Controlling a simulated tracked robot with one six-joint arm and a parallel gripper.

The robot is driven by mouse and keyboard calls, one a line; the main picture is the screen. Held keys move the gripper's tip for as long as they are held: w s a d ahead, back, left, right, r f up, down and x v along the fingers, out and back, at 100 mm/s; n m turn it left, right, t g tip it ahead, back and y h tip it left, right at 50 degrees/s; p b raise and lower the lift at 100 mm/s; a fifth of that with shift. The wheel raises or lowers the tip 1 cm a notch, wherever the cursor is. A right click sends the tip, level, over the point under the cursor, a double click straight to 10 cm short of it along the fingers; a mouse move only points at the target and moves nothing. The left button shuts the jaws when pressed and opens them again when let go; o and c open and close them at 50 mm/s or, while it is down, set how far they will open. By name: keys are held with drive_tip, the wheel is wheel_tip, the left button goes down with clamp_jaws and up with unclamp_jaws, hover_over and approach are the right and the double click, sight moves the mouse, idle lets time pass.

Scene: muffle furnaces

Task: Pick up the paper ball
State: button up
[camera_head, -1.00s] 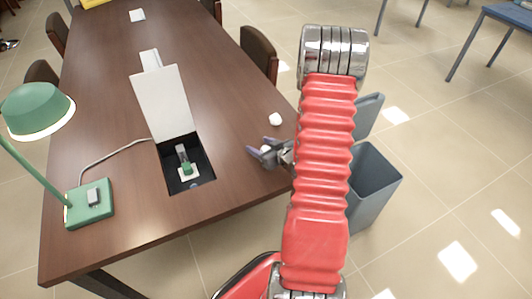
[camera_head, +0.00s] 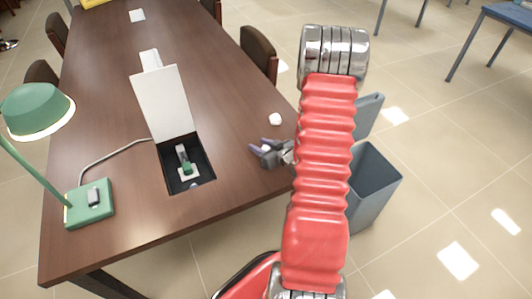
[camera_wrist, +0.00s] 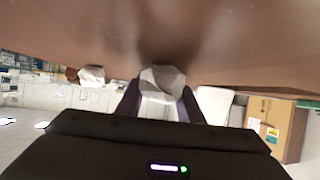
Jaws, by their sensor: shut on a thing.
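One white paper ball (camera_wrist: 162,80) sits between the fingertips of my gripper (camera_wrist: 160,98) in the wrist view, with the brown tabletop close by. In the head view my gripper (camera_head: 264,153) is shut on this ball, low over the table's right edge. The fingers mostly hide the ball there. A second white paper ball (camera_head: 275,119) lies on the table just beyond the gripper. It also shows in the wrist view (camera_wrist: 92,74), left of the held one.
The brown table (camera_head: 225,100) holds an open box with a white lid (camera_head: 165,102) and a green lamp (camera_head: 38,110). A grey bin (camera_head: 376,180) stands on the floor to the right. Chairs (camera_head: 258,52) line the table's sides.

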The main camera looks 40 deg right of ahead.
drive_tip(key=shift+c, duration=0.2)
wheel_tip(320, 180, up, 10)
idle(0.9)
idle(0.5)
